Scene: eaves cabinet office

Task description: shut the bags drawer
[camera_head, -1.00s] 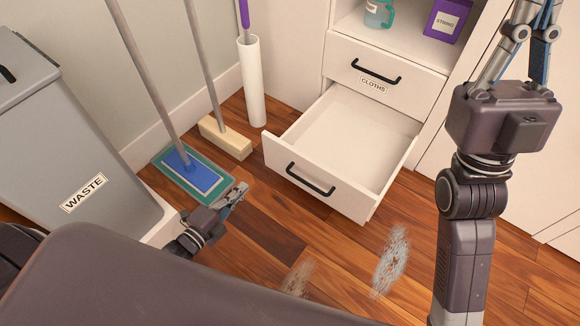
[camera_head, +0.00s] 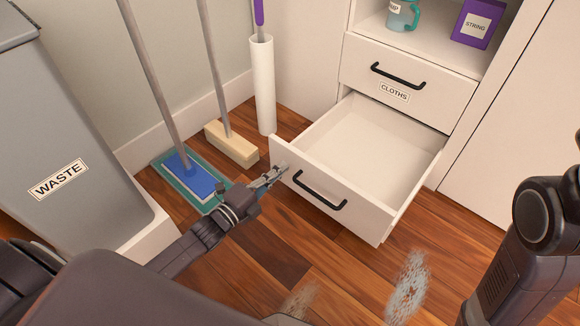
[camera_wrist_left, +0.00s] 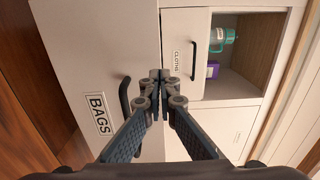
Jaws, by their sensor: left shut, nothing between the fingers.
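The bags drawer (camera_head: 370,210) is the lower white drawer, pulled out and empty inside. Its front has a black bar handle (camera_head: 320,190). In the left wrist view the drawer front (camera_wrist_left: 95,50) shows a BAGS label (camera_wrist_left: 100,113) beside the handle (camera_wrist_left: 125,105). My left gripper (camera_head: 280,170) is shut and empty, with its fingertips at the left end of the drawer front. In the left wrist view its closed fingertips (camera_wrist_left: 160,76) lie over the drawer front near the handle; I cannot tell whether they touch it. My right gripper is out of view; only part of that arm shows at the right.
The CLOTHS drawer (camera_head: 405,80) above is shut, below a shelf with a teal jug (camera_head: 402,15) and a purple STRING box (camera_head: 478,24). A mop (camera_head: 192,178), a broom (camera_head: 232,146), a white tube (camera_head: 263,85) and a WASTE bin (camera_head: 60,140) stand left. Grey smudges (camera_head: 408,288) mark the floor.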

